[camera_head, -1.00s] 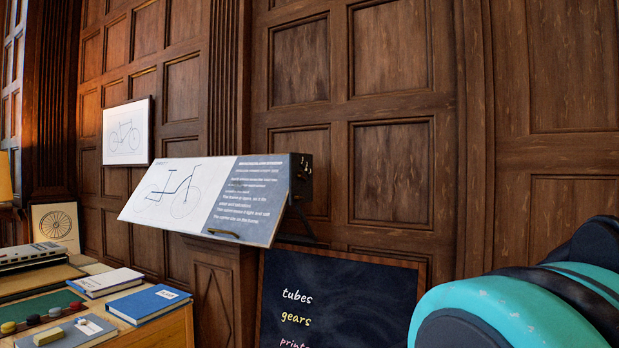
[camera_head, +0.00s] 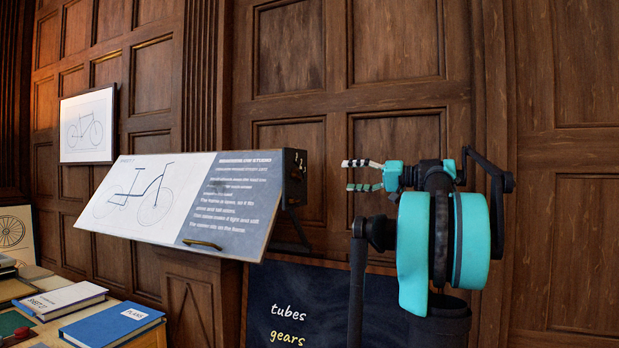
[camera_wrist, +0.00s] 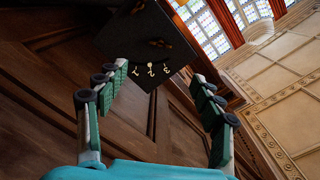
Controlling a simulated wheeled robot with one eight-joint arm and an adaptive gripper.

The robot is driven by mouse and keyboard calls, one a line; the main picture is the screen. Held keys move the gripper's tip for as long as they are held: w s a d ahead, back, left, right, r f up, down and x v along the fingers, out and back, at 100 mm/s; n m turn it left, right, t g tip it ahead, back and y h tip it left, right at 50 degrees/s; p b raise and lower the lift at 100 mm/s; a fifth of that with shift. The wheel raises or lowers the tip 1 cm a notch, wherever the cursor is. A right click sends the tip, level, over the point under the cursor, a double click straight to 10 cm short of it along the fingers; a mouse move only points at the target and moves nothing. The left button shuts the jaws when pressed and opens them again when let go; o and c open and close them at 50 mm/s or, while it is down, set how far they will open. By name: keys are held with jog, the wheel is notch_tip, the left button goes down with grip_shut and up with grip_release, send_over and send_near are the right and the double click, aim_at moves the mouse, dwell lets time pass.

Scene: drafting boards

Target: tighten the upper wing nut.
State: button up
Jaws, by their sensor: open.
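The tilted drafting board (camera_head: 125,217) carries a bicycle drawing and a dark text panel. On its dark right end face (camera_head: 292,180) are small pale or brass marks, too small to tell apart in the head view. In the wrist view, the dark end face (camera_wrist: 128,42) lies beyond the fingertips, with a row of small brass fittings (camera_wrist: 150,69) and a darker knob-like part (camera_wrist: 160,43). I cannot tell which is the upper wing nut. My gripper (camera_head: 352,175) is open and empty, right of the end face and pointing left at it, with a gap between.
A chalkboard (camera_head: 275,305) stands below the drafting board. Books (camera_head: 112,325) lie on a table at lower left. A framed bicycle picture (camera_head: 88,125) hangs on the panelled wall. The space between my gripper and the end face is clear.

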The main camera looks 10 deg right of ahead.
aim_at(296, 175)
jog(key=x, duration=1.7)
jog(key=shift+w+a, duration=0.1)
jog(key=c, duration=1.2)
